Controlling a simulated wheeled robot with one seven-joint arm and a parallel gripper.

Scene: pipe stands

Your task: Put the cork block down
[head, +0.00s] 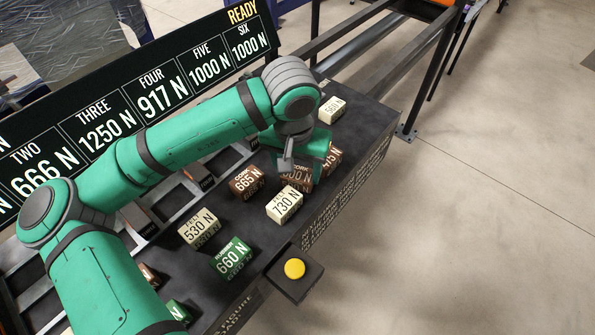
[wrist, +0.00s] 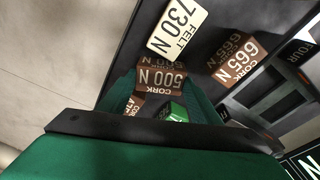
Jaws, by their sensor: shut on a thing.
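A brown cork block marked 500 N (wrist: 161,78) sits between the green fingers of my gripper (wrist: 160,92). In the head view this cork block (head: 297,178) shows partly, below my gripper (head: 308,160), with the rest hidden by the wrist and fingers. My gripper is shut on it, low over the dark table (head: 310,222). I cannot tell whether the block touches the table. Another cork block, marked 665 N (head: 247,182), stands to its left and also shows in the wrist view (wrist: 238,62).
A felt block marked 730 N (head: 285,205) stands close in front. A brown 475 N block (head: 333,159) is just right. Felt 530 N (head: 199,229), rubber 660 N (head: 232,258) and a cream 560 N block (head: 332,110) stand around. A yellow button (head: 294,268) is at the front edge.

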